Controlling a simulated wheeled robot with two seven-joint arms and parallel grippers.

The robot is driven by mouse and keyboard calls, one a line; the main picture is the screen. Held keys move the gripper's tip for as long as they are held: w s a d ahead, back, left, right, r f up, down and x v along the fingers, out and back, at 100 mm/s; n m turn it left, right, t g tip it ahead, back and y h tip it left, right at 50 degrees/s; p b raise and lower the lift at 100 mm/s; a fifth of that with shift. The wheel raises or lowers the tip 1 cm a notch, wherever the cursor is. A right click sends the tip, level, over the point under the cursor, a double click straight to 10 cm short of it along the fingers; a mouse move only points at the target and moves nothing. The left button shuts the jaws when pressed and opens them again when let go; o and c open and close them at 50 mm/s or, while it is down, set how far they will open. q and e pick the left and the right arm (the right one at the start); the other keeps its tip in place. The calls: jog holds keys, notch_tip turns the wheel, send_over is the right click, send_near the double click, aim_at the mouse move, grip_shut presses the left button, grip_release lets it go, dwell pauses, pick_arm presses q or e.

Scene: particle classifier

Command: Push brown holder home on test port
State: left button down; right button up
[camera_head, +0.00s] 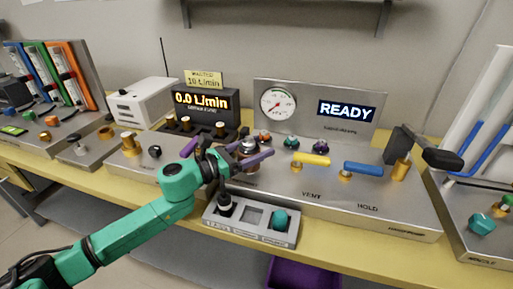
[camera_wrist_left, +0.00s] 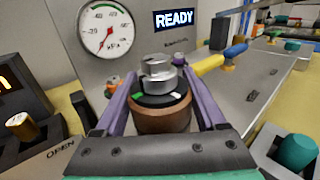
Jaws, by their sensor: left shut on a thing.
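The brown holder (camera_wrist_left: 162,118) is a round brown body with a black top, a green mark and a white mark, and a silver metal fitting above it. In the left wrist view it sits between the two purple fingers of my left gripper (camera_wrist_left: 165,105), which is shut on it. In the head view my left gripper (camera_head: 240,160) is at the left part of the metal test panel (camera_head: 330,205), and the holder's silver top (camera_head: 248,147) shows behind the fingers. The test port under the holder is hidden. My right gripper is not in view.
A gauge (camera_head: 278,103) and a READY display (camera_head: 347,111) stand behind the panel. A yellow lever (camera_head: 312,159) and a blue lever (camera_head: 363,168) lie to the right. A grey tray (camera_head: 250,235) with a teal knob (camera_head: 280,219) sits in front. A flow meter (camera_head: 203,102) reads 0.0 L/min.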

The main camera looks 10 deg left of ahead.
aim_at(239, 159)
pick_arm(q)
jog(key=shift+f, duration=0.3)
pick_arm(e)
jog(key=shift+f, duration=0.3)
pick_arm(q)
grip_release()
jog(key=shift+f, duration=0.1)
jog(key=shift+s+a+f+b, duration=0.1)
jog(key=shift+s+a+b, duration=0.1)
jog(key=shift+b, duration=0.2)
jog(key=b+v, duration=0.2)
jog(key=v, duration=0.3)
jog(key=shift+s+a, duration=0.2)
jog(key=shift+s, duration=0.05)
jog(key=b+v, duration=0.1)
jog(key=v, duration=0.7)
jog(key=shift+s+a, duration=0.1)
jog(key=shift+a, duration=0.05)
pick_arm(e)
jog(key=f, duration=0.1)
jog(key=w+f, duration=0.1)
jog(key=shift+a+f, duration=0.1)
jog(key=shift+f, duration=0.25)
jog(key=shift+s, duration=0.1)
